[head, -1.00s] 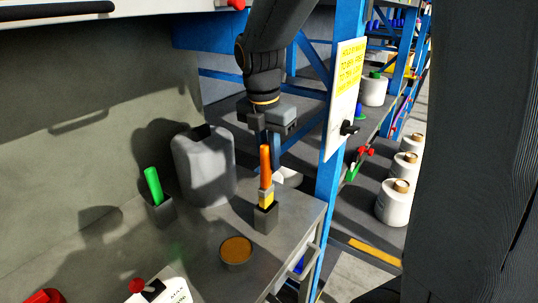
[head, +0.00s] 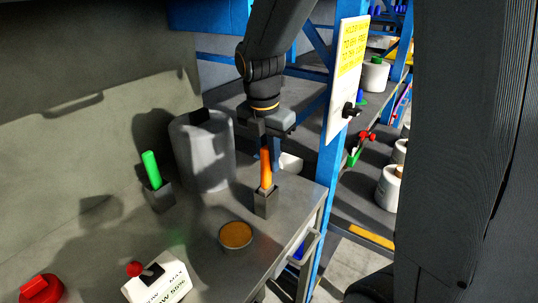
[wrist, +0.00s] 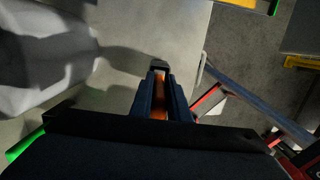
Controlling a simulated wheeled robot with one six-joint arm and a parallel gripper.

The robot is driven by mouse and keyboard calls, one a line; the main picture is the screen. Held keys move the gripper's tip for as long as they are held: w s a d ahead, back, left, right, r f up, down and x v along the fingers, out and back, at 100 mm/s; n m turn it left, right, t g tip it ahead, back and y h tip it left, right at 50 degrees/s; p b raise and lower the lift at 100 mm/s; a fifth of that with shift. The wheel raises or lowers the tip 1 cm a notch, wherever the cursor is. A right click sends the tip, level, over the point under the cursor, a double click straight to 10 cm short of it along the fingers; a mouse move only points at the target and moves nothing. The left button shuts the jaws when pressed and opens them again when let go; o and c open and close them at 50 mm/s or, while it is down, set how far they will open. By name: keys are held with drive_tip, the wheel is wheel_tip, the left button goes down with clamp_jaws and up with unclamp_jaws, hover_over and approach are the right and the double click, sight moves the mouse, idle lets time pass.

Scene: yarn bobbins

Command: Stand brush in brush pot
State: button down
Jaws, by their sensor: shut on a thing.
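The brush has an orange handle (head: 265,168) and stands upright in the head view, its lower end hidden inside the dark grey square brush pot (head: 266,204). My gripper (head: 271,152) is above the pot, shut on the upper handle. In the wrist view the orange handle (wrist: 159,103) shows between the two dark fingers of my gripper (wrist: 160,98). The pot stands on the grey bench top near its right edge. The bristles are hidden, and I cannot tell whether the brush touches the pot's bottom.
A second pot (head: 160,198) holds a green-handled tool (head: 151,168) at left. A grey canister (head: 203,155) stands behind. A round tin with brown contents (head: 236,235) is in front. A blue rack post (head: 328,160) with a yellow-and-white sign (head: 347,75) rises at right.

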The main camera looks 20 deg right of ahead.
sight(267, 146)
drive_tip(key=shift+f, duration=1.2)
drive_tip(key=c, duration=1.6)
unclamp_jaws()
drive_tip(key=r, duration=0.2)
drive_tip(key=r+b, duration=0.1)
drive_tip(key=r, duration=0.2)
drive_tip(key=r+b, duration=0.1)
drive_tip(key=r, duration=0.1)
drive_tip(key=shift+s+a+r, duration=0.3)
drive_tip(key=shift+a+r, duration=0.1)
